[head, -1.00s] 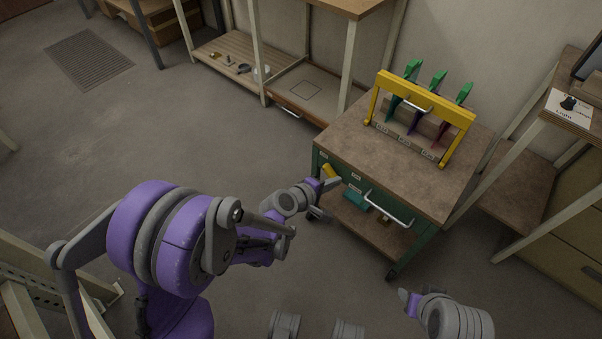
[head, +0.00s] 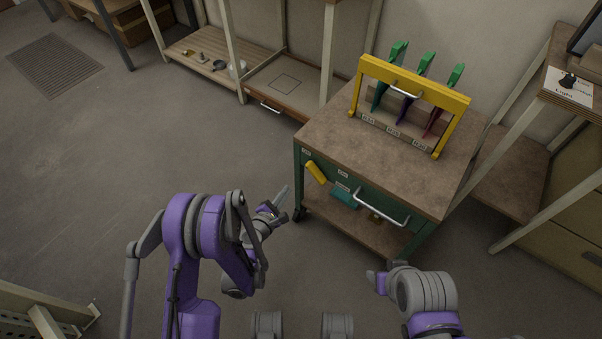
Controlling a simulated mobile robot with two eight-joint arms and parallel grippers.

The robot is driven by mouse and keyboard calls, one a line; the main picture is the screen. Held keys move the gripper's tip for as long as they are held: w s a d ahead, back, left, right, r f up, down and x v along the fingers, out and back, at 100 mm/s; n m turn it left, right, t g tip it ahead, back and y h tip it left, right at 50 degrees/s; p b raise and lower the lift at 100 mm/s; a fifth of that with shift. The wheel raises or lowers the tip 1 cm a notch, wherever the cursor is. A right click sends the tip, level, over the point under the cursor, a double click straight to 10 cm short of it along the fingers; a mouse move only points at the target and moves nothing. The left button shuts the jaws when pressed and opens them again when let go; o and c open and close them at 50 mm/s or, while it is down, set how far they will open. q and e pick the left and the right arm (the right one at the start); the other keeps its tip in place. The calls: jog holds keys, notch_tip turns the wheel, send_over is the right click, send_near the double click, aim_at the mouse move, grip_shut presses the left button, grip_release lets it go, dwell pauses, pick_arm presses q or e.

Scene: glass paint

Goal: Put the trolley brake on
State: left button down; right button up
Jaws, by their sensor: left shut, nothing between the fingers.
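The trolley (head: 400,180) is a green-framed cart with a brown top, a front drawer and a lower shelf. A short yellow piece (head: 316,173), which looks like the brake lever, sits tilted at its left front, below the top. My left gripper (head: 284,192) is shut and empty. It is in front of the trolley's left front corner, to the left of and below the yellow piece, apart from it. A dark caster (head: 299,214) shows under that corner. My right gripper (head: 373,281) is low in front of the trolley; its fingers are too unclear to judge.
A yellow rack (head: 412,84) with several coloured panels stands on the trolley. A silver handle (head: 382,211) juts from its front. A shelf bench (head: 290,90) stands behind left, and another shelf unit (head: 520,180) at right.

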aim_at(316, 173)
pick_arm(q)
jog(key=x, duration=1)
jog(key=d+r, duration=0.1)
jog(key=s+d+r, duration=0.1)
jog(key=r, duration=0.1)
jog(key=shift+s+d, duration=0.1)
jog(key=shift+s, duration=0.15)
